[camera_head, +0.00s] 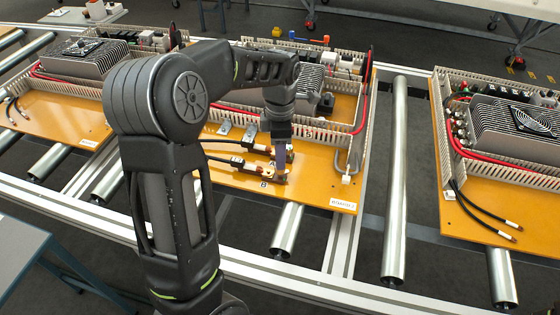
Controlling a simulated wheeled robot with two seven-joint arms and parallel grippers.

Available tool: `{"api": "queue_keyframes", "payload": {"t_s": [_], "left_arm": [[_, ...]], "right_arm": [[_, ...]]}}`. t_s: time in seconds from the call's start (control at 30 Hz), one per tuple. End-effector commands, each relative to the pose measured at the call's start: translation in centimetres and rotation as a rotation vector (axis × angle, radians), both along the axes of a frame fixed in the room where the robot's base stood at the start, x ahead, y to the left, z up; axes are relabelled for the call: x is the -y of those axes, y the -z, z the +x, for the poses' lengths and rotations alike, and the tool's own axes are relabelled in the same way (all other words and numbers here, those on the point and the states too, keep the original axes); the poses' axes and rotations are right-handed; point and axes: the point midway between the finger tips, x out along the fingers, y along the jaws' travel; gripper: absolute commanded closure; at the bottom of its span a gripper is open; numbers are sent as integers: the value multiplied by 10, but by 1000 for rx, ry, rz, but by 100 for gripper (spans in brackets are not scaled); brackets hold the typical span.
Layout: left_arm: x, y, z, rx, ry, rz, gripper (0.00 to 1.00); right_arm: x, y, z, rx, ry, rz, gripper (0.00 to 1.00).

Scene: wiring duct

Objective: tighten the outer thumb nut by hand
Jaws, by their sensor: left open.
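My left gripper (280,172) points down over the front part of the middle orange panel (235,183). Its fingers are open, with the tips close to a small terminal (265,170) near the front edge. Two black cables (225,160) with lugs run from the left to this spot. The outer thumb nut is too small and too covered by the fingers to make out, and I cannot tell whether the fingers touch it. My right gripper is not in view.
The panel carries a slotted duct wall (318,131), a red cable (364,110) and a grey finned unit (309,88). Another panel (490,205) stands to the right, beyond a bare roller (395,180). A blue-grey table (20,250) is at the lower left.

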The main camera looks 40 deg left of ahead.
Motion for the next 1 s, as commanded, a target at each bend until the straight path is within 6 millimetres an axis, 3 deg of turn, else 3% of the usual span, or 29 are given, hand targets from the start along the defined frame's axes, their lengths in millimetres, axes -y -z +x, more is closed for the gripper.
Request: {"api": "queue_keyframes", "payload": {"t_s": [0.23, 0.57, 1.0], "left_arm": [[0, 34, -1, -3, 0, -1, 53], [0, 39, 0, 0, 0, 0, 53], [0, 38, 0, 0, 0, 0, 88]], "right_arm": [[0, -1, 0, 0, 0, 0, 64], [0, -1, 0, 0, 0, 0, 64], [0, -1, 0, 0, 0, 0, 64]]}}
